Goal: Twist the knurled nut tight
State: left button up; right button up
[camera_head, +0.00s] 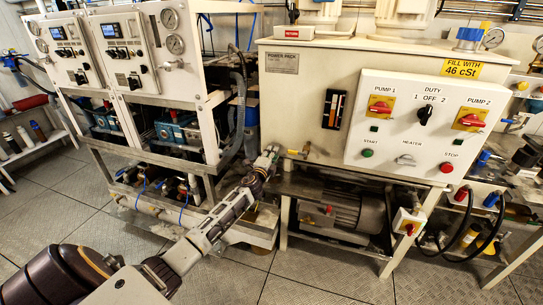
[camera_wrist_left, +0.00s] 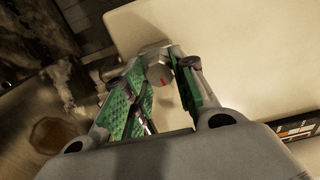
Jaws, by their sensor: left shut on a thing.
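My left arm reaches across the head view, and its gripper (camera_head: 266,160) is at the left front edge of the cream tank cabinet. In the left wrist view the gripper (camera_wrist_left: 160,66) has its two green-padded fingers on either side of a small grey nut (camera_wrist_left: 159,77) with a red mark. The fingers are shut on the nut, close against the cream panel. The nut's knurling is too small to tell, and fingers hide part of its sides. In the head view the gripper hides most of the nut. My right gripper is not in view.
The cream cabinet (camera_head: 300,110) carries a white control panel (camera_head: 420,126) at right. A brass-coloured fitting (camera_head: 298,152) sits just right of the gripper. A white framed unit (camera_head: 130,60) stands at left. A motor (camera_head: 345,208) sits below. Metal pipework (camera_wrist_left: 75,85) lies left of the fingers.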

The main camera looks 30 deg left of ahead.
pick_arm(q)
jog(key=o, duration=1)
jog(key=shift+s, duration=0.15)
jog(key=shift+v, duration=5.8)
